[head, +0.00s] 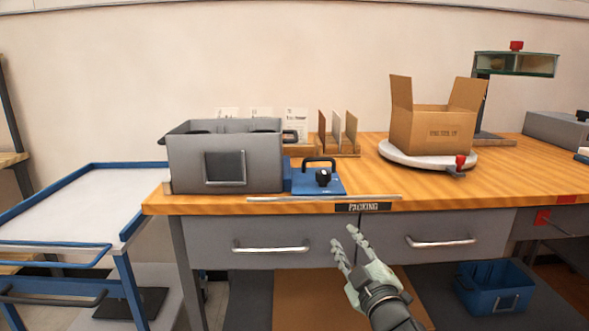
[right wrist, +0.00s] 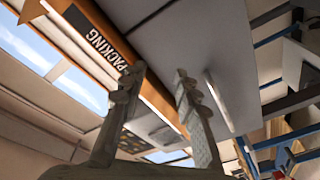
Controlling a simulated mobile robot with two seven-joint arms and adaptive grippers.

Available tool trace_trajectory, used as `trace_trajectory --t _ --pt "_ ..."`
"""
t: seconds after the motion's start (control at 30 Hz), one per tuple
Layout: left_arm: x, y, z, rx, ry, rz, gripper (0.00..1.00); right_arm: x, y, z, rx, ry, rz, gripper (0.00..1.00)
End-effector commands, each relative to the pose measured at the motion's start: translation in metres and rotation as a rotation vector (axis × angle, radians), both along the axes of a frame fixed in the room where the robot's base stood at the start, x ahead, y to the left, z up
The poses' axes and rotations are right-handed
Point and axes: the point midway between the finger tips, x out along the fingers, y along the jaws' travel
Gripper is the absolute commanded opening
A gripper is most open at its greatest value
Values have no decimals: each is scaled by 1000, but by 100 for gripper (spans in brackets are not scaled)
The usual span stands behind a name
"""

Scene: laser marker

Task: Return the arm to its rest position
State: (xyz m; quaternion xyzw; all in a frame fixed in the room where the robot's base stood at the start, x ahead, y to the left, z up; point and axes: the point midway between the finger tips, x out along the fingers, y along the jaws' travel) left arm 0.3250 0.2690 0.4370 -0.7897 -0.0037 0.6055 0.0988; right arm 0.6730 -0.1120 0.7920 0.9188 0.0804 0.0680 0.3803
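My right gripper (head: 344,246) is in front of the packing bench's drawers in the head view, below the bench top's front edge. Its two fingers are spread with a gap between them and nothing in it. In the right wrist view the fingers (right wrist: 158,85) stand apart and empty, with the orange bench edge (right wrist: 90,35) and its PACKING label behind them. The right gripper appears apart from the bench. My left gripper is in neither view.
The wooden bench (head: 410,182) carries a grey bin (head: 190,165), a blue plate with a black handle (head: 328,186) and an open cardboard box (head: 432,130) on a round turntable (head: 400,158). A blue-framed cart (head: 75,195) stands left. A blue crate (head: 497,290) sits below right.

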Motion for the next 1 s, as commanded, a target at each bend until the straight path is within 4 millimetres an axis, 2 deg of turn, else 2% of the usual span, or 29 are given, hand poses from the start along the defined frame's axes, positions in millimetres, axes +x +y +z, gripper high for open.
trace_trajectory --t 0.03,0.1,0.17,0.2,0.27,0.3,0.37,0.4,0.5,0.6,0.73,0.83,1.0 --pt "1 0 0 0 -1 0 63 -10 -17 -36 39 102 -49 31" --pt "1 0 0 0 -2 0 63 -27 -40 -82 88 239 -117 31" --pt "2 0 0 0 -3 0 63 -45 -58 -120 126 354 -174 31" --pt "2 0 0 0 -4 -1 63 -60 -69 -146 150 431 -212 31" --pt "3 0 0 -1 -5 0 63 -85 -84 -181 184 543 -269 31" --pt "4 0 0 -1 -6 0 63 -104 -95 -204 204 618 -307 31" --pt "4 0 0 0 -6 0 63 -134 -108 -235 235 729 -363 31" --pt "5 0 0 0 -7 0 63 -157 -115 -255 253 802 -400 31" --pt "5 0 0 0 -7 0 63 -214 -133 -298 295 977 -490 31" --pt "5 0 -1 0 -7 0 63 -268 -145 -327 323 1124 -566 31" --pt "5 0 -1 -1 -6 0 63 -319 -153 -348 349 1256 -634 31" --pt "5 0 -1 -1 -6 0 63 -339 -156 -354 357 1308 -662 31" --pt "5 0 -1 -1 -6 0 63 -346 -157 -356 360 1326 -672 31"
